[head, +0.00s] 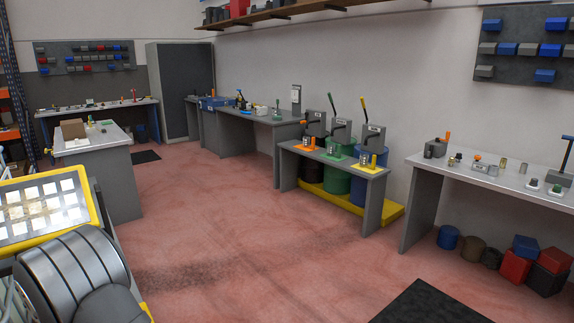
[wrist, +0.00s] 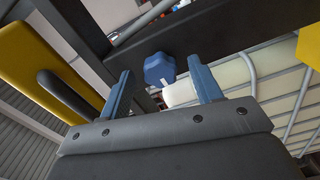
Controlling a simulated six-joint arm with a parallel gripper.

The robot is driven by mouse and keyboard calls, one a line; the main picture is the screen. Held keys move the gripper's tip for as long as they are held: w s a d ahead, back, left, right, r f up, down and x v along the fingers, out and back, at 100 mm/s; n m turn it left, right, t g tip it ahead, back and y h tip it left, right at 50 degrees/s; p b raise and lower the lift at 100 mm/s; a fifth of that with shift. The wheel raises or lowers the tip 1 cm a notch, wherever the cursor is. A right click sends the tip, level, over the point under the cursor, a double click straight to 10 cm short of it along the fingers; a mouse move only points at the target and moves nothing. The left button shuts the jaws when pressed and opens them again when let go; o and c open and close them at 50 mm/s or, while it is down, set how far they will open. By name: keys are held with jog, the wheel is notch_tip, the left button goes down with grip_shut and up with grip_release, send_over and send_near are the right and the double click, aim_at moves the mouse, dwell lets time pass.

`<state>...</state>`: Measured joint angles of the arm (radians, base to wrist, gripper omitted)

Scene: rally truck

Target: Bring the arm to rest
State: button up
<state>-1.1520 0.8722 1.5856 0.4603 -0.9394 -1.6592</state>
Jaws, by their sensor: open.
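My gripper (wrist: 160,70) shows in the wrist view, with its two blue-grey fingers spread apart. Nothing is held between them. Beyond the fingertips are a blue faceted knob (wrist: 159,69) and a white rounded piece (wrist: 181,93) beside it. I cannot tell how far off they are; no contact with the fingers shows. My gripper is not in the head view.
In the wrist view a yellow part (wrist: 35,60) with a dark bar is at left, and pale tubes (wrist: 297,105) are at right. The head view shows a press bench (head: 330,160), a right workbench (head: 490,178), a left workbench (head: 95,139) and open red floor (head: 220,220).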

jog(key=v, duration=1.6)
jog(key=w+a+m, duration=1.2)
jog(key=m, duration=0.5)
jog(key=shift+a, duration=0.25)
jog(key=shift+f+m, duration=0.1)
jog(key=shift+m, duration=0.2)
